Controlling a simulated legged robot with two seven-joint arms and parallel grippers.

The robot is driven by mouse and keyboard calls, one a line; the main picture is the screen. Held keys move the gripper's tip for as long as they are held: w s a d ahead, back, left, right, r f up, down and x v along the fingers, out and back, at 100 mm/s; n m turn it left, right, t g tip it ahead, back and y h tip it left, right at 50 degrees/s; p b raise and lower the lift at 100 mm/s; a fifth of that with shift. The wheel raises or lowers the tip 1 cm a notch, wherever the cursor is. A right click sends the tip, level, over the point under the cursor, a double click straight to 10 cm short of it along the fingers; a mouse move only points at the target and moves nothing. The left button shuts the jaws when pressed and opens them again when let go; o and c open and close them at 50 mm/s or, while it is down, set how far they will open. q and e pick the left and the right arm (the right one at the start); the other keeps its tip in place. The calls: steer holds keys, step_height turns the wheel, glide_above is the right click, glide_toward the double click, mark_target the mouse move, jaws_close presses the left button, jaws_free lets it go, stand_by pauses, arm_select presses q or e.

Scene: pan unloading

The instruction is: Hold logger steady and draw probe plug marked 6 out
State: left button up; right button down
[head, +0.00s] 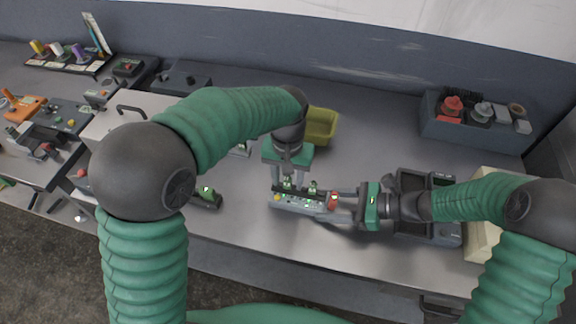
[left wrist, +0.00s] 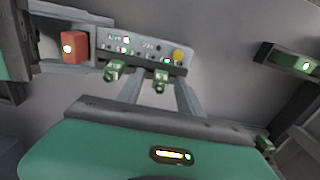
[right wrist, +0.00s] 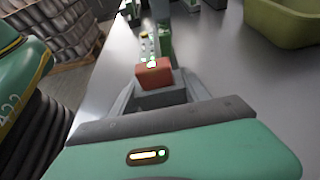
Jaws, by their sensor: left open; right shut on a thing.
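The logger (head: 292,203) is a slim grey box with small lights and a yellow knob, lying near the table's front; its panel shows in the left wrist view (left wrist: 150,46). My right gripper (head: 345,200) is shut on the logger's end with the red block (right wrist: 153,73). Two green plugs stick out of the logger, a left one (left wrist: 115,70) and a right one (left wrist: 160,81) in the left wrist view. My left gripper (left wrist: 160,92) is open with its fingers either side of the right one; contact is unclear. No number 6 is legible.
A dark holder with a green part (head: 207,198) lies left of the logger. A yellow-green bin (head: 321,126) stands behind my left gripper. A dark tray (head: 413,182) sits beneath my right arm. A grey box of parts (head: 470,133) is at back right.

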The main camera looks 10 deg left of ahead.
arm_select(q)
steer(key=shift+f, duration=0.25)
jaws_close()
stand_by(0.4)
